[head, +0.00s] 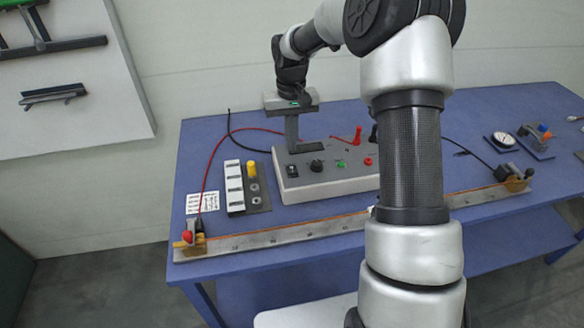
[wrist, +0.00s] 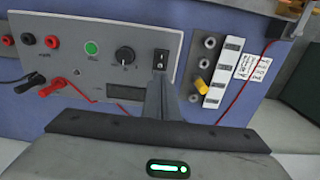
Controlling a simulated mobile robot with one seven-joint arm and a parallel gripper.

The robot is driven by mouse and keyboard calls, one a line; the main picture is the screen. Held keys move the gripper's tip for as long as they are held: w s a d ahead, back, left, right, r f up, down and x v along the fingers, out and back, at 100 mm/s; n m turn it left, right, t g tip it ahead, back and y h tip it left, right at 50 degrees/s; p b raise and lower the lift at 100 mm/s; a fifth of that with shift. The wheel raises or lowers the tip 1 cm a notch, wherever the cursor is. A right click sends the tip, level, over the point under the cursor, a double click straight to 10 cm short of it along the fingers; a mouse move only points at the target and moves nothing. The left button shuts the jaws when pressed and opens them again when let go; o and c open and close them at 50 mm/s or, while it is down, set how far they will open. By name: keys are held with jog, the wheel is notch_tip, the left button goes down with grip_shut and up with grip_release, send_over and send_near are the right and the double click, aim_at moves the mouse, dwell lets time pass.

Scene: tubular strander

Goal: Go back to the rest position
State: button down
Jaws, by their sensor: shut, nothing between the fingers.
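My gripper (head: 292,146) shows in the head view at the end of my arm, pointing down over the back left part of a grey control box (head: 300,187). Its fingers are together with nothing between them. In the wrist view the shut fingers (wrist: 158,86) overlap the box's panel (wrist: 112,45), just below the black rocker switch (wrist: 161,59). I cannot tell whether the fingertips touch the box. My arm reaches across the right half of the head view and hides the box's right end.
The box stands on a blue table (head: 345,115). A white block strip (head: 235,188) with a yellow plug (head: 251,168) lies left of it. A long metal bar (head: 290,236) runs along the front. A dial gauge (head: 503,139) is at right. Red and black cables lie around the box.

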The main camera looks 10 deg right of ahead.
jog(key=s+r+t+h, duration=0.1)
jog(key=s+r+t, duration=0.3)
jog(key=s+r, duration=1.6)
jog(key=s+t+y, duration=0.1)
jog(key=s, duration=1)
jog(key=shift+f+t, duration=0.3)
jog(key=shift+f, duration=0.15)
